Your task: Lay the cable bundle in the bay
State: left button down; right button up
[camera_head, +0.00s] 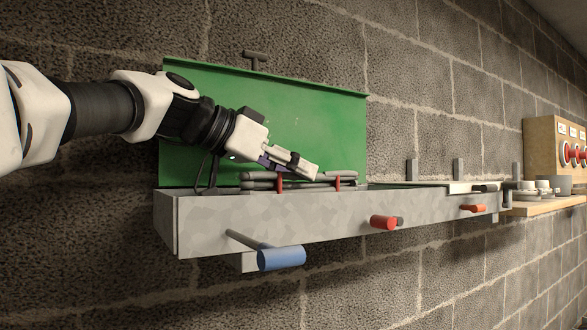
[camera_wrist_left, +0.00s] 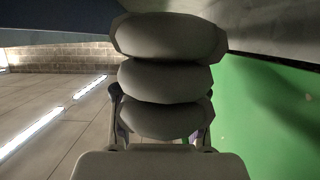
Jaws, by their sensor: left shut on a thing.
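The cable bundle (camera_head: 310,184) is several grey strands with red ties, lying lengthwise at the top of the grey metal bay (camera_head: 330,212). It shows just above the front wall; its underside is hidden, so I cannot tell if it touches the floor. My left gripper (camera_head: 303,169) reaches in from the left and is shut on the bundle from above. In the left wrist view the bundle (camera_wrist_left: 165,80) shows as thick, rounded grey strands stacked between the fingers. My right gripper is not in view.
A green lid (camera_head: 310,120) stands open behind the bay. Blue (camera_head: 282,258), red (camera_head: 383,222) and orange (camera_head: 474,208) handles stick out in front. A shelf (camera_head: 545,204) with white items and a wooden panel (camera_head: 556,150) with red parts are at far right.

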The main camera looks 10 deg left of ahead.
pick_arm(q)
jog(key=shift+f, duration=0.3)
jog(key=c, duration=0.7)
grip_release()
jog(key=shift+o, duration=0.2)
jog(key=shift+r, duration=0.3)
jog(key=shift+r+p, duration=0.5)
jog(key=shift+p, duration=0.1)
jog(key=s+a+b, duration=0.2)
jog(key=b, duration=0.4)
jog(key=shift+s+f, duration=0.15)
jog(key=r+b+v, duration=0.1)
jog(key=v, duration=0.8)
